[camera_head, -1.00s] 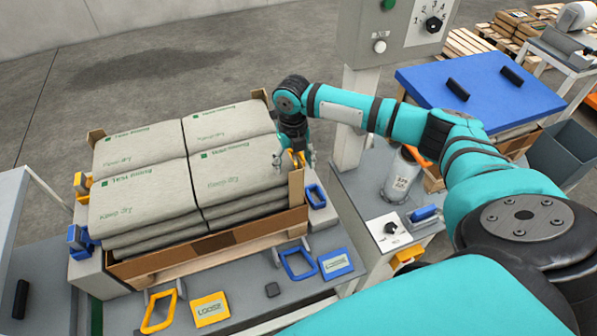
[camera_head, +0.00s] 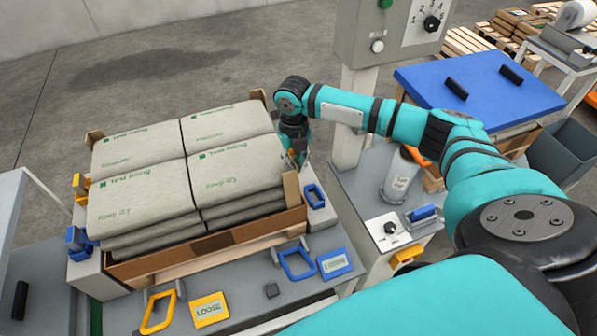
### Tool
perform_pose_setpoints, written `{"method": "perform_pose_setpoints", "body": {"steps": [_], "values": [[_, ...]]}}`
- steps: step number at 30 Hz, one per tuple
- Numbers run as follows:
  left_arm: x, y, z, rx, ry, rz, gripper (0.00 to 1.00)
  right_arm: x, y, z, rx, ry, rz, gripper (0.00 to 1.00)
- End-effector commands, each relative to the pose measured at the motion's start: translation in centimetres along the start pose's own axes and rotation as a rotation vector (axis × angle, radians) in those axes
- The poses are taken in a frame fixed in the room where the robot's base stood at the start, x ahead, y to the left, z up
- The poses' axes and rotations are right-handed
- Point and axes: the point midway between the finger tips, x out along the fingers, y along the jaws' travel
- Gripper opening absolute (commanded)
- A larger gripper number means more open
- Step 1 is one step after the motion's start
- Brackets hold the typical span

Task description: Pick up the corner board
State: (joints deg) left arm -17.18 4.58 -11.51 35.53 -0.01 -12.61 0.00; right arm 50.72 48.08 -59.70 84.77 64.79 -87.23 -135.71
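Tan corner boards stand at the corners of the sack stack: one at the near right (camera_head: 292,187), one at the back left (camera_head: 95,137) and one at the back right (camera_head: 258,96). My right arm reaches in from the right. My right gripper (camera_head: 297,156) points down at the stack's right side, just behind the near-right board. Its fingers are small and partly hidden, so I cannot tell whether it is open or touches that board. My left gripper is not in view.
Grey sacks (camera_head: 140,190) fill a low brown tray (camera_head: 200,248). A control post (camera_head: 352,130) stands close to the right of my gripper. A blue-topped stack (camera_head: 480,90) is farther right.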

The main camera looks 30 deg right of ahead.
Motion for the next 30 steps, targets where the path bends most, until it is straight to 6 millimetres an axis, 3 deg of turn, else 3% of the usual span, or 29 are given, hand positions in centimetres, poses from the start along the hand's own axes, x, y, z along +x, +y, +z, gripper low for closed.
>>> {"method": "perform_pose_setpoints", "body": {"steps": [1,14,20,30], "values": [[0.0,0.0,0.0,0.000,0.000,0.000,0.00,-0.1,0.8,-0.1,-0.009,-0.002,0.016,0.00],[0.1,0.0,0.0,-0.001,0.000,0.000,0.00,-1.3,1.1,0.0,-0.015,-0.006,0.025,0.00],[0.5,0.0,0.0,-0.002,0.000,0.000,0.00,-4.3,1.1,0.1,-0.015,-0.011,0.026,0.00],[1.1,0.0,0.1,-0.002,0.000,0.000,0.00,-11.0,0.8,0.1,-0.013,-0.010,0.022,0.00]]}}
